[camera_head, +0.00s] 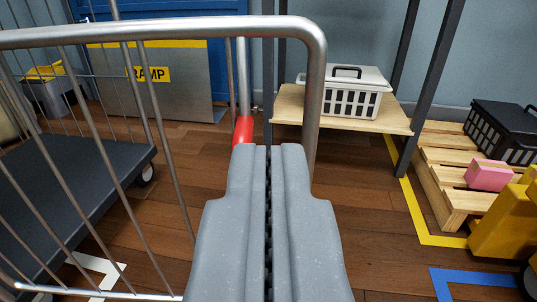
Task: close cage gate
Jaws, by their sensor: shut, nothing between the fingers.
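The cage gate (160,35) is a metal tube frame with thin vertical bars, filling the left of the view. Its rounded upper corner and right upright (315,100) stand just beyond my gripper tips. My gripper (269,150) is shut and empty, pointing forward in the lower middle. It overlaps the lower part of the upright in the picture; I cannot tell whether it touches. A red sleeve (243,130) sits on a thinner upright behind the gate. A dark cage base (70,195) on castors shows through the bars. The gate's lower right corner is hidden behind my gripper.
A wooden shelf (290,105) with dark posts holds a white crate (345,92). A pallet (440,190) at the right carries a black crate (505,128) and a pink block (488,175), with a yellow object (505,222) in front. A ramp (155,85) stands at the back. Wooden floor right of my gripper is clear.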

